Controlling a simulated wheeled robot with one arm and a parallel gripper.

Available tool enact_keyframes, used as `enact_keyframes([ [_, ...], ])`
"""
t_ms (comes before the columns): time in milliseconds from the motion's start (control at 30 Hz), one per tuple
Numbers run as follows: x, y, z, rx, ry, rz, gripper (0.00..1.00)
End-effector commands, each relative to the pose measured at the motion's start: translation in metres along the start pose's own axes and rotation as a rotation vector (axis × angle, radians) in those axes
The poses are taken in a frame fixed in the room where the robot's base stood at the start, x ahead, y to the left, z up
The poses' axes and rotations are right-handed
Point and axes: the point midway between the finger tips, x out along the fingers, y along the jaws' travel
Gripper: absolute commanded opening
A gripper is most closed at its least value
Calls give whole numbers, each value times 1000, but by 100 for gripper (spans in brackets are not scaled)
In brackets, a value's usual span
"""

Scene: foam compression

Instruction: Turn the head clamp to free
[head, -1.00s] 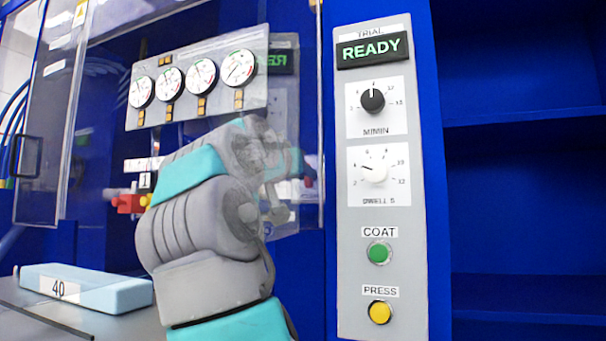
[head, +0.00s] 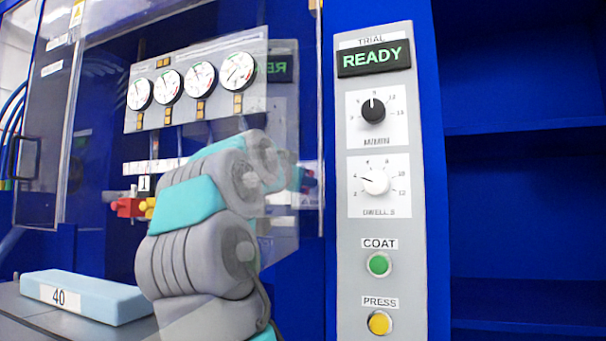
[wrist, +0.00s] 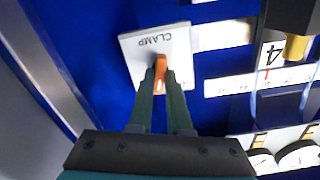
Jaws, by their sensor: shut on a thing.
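The head clamp is an orange lever (wrist: 160,64) on a white plate marked CLAMP (wrist: 181,42), near the top middle of the wrist view. My gripper (wrist: 161,78) comes up from below in that view, with its two dark fingers closed on either side of the lever. The fingers hide part of the lever, and no FREE mark is readable on the plate. In the head view my arm covers the region around the clamp, so neither the clamp nor the fingertips show clearly there.
Clear guard panels stand around my arm. Gauges (head: 170,86) are behind it, with red and yellow fittings (head: 128,207) at left. A light-blue block marked 40 (head: 90,297) lies lower left. The control panel (head: 386,230) on the right shows READY.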

Motion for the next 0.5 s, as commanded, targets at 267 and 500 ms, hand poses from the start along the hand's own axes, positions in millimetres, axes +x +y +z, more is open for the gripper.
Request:
enact_keyframes([
  [267, 1, 0, -1, 245, -2, 0, 0],
  [500, 0, 0, -1, 404, -1, -1, 0],
])
